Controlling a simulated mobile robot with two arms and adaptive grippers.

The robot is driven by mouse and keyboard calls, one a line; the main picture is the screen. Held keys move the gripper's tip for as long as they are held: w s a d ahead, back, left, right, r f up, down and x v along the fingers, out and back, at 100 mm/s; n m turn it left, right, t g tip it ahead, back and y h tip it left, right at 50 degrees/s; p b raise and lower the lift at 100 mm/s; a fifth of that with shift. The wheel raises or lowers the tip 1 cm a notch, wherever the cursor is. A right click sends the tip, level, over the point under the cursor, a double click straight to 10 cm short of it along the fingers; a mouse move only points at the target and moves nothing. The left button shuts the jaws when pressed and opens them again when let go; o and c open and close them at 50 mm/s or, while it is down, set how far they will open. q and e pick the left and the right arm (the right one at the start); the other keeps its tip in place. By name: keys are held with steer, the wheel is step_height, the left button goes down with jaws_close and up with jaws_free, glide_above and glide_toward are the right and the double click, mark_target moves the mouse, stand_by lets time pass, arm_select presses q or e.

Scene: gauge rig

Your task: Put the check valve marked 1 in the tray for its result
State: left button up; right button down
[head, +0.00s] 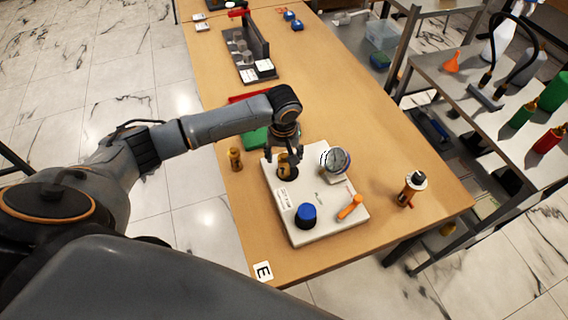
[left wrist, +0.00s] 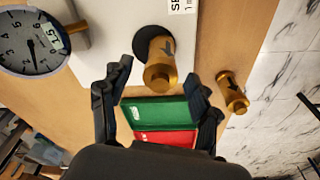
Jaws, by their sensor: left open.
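A brass check valve (head: 284,171) stands in the black socket of the white gauge rig (head: 325,216); in the left wrist view this valve (left wrist: 159,72) shows a dark arrow. A second brass valve (head: 235,158) stands on the table left of the rig, also in the left wrist view (left wrist: 232,92). I cannot read a number on either. My left gripper (head: 284,157) is open above the socketed valve, its fingers on either side and apparently clear of it. A green tray (left wrist: 153,116) and a red tray (left wrist: 168,139) lie beyond the rig, partly hidden by my arm. My right gripper is out of view.
The rig carries a round gauge (head: 336,160), a blue knob (head: 306,214) and an orange lever (head: 350,206). A brass item with a white and black top (head: 412,187) stands to the right. A grey rack (head: 247,50) is at the back. The table's right middle is clear.

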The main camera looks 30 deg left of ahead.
mark_target(284, 162)
arm_select(q)
step_height(284, 162, down, 3)
steer(key=shift+r, duration=0.2)
steer(key=shift+f, duration=0.45)
steer(key=c, duration=1.1)
steer(key=shift+w, duration=0.1)
jaws_close()
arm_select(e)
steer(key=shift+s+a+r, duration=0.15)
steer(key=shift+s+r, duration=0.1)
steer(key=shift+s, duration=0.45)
